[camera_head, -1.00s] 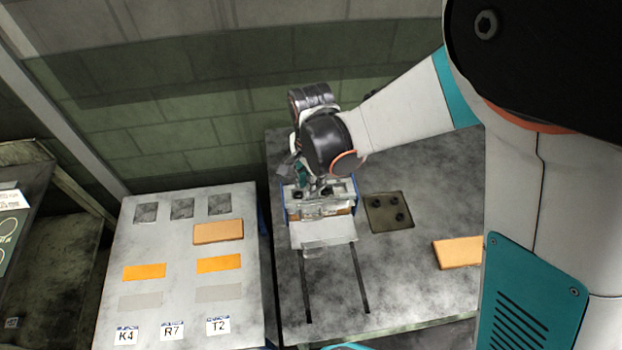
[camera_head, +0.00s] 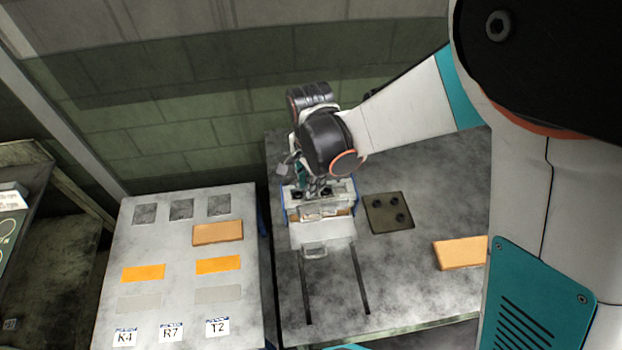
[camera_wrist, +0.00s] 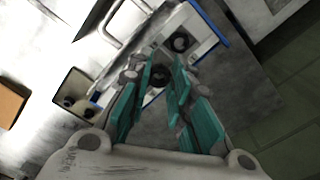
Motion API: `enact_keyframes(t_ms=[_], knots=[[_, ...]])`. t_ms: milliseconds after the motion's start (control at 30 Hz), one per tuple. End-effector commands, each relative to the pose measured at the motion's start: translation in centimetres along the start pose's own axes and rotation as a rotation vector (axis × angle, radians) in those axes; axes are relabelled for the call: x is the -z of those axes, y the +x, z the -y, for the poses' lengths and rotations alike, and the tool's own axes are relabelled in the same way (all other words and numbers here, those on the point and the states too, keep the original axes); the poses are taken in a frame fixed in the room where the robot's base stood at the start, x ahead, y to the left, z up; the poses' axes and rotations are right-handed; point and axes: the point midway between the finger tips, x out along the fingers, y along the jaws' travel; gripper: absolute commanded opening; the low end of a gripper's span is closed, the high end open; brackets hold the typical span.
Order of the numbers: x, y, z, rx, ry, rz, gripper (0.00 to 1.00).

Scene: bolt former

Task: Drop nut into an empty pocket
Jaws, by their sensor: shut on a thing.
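My gripper (camera_head: 322,190) is over the blue-sided metal fixture (camera_head: 322,230) on the grey bench, mostly hidden by my wrist in the head view. In the wrist view my teal-padded fingers (camera_wrist: 160,62) close around a dark round piece, taken as the nut (camera_wrist: 160,76), low over the fixture; its exact contact with the fixture cannot be told. Another dark round shape (camera_wrist: 181,42) shows in the fixture just beyond the fingertips; whether it is a filled or empty pocket is unclear. An olive tray (camera_head: 376,224) with 3 dark round pieces stands right of the fixture.
The fixture has a front handle (camera_head: 315,251) and two dark slots running forward. An orange-brown block (camera_head: 460,252) lies at the right. The left table (camera_head: 180,300) has coloured pads, another block (camera_head: 217,233) and K4, R7, T2 labels. A wall stands behind.

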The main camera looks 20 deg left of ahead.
Motion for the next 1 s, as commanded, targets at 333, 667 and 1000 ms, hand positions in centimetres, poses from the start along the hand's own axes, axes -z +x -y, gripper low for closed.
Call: enact_keyframes(t_ms=[333, 667, 1000], knots=[[0.00, 0.00, -0.01, 0.000, 0.000, 0.000, 0.01], [0.00, 0.12, 0.00, 0.000, 0.000, 0.000, 0.01], [0.00, 0.90, 0.00, 0.000, 0.000, 0.000, 0.01]])
